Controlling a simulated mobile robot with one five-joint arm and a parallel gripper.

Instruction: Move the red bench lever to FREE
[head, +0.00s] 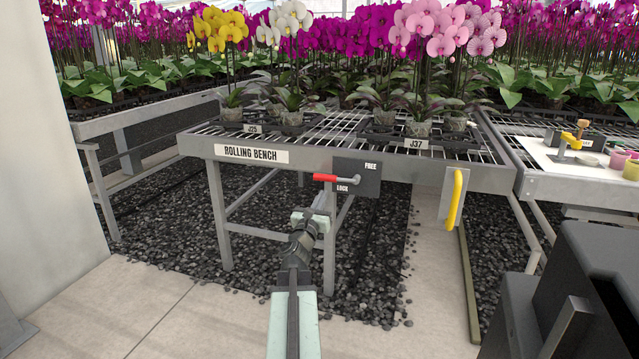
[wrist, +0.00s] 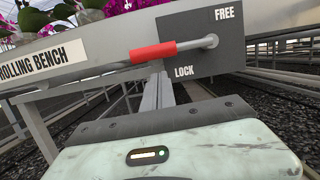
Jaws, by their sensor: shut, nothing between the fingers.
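The red bench lever (head: 326,178) sticks out to the left, about level, from its pivot on a dark plate (head: 368,186) at the front of the rolling bench (head: 400,172). FREE is printed at the plate's upper right, and LOCK just below the lever. The lever also shows in the wrist view (wrist: 153,52), with its grey pivot (wrist: 211,41) at its right end. My gripper (head: 321,197) is shut and empty, just below the red grip in the picture. In the wrist view its fingers (wrist: 159,92) point toward the lever's underside. I cannot tell whether they touch it.
A yellow handle (head: 455,200) stands on the bench front to the right. Potted orchids stand on the bench top. A side bench (head: 535,152) with small pots is at the right. A pale wall (head: 50,130) closes the left. Gravel and bare floor lie below.

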